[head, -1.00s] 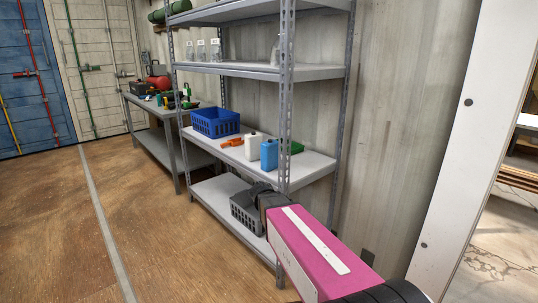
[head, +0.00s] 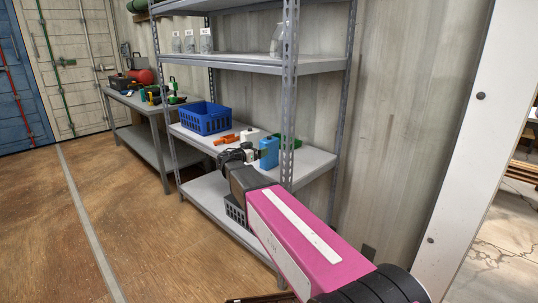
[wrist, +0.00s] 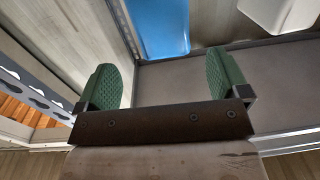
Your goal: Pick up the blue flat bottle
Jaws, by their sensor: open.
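The blue flat bottle (head: 269,152) stands upright on the middle shelf in the head view, near the front right post. It also shows at the top of the wrist view (wrist: 160,28), where only part of it is in frame. My gripper (head: 252,155) is at the shelf's front edge, just in front and to the left of the bottle. In the wrist view my gripper (wrist: 165,82) has its green fingers wide apart with nothing between them. The bottle lies beyond the fingertips, apart from them.
A white bottle (head: 249,134) stands left of the blue one, partly hidden by my gripper. An orange tool (head: 226,139), a blue crate (head: 206,118) and a green item (head: 290,142) share the middle shelf (head: 315,160). A metal post (head: 288,110) stands close right of the bottle.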

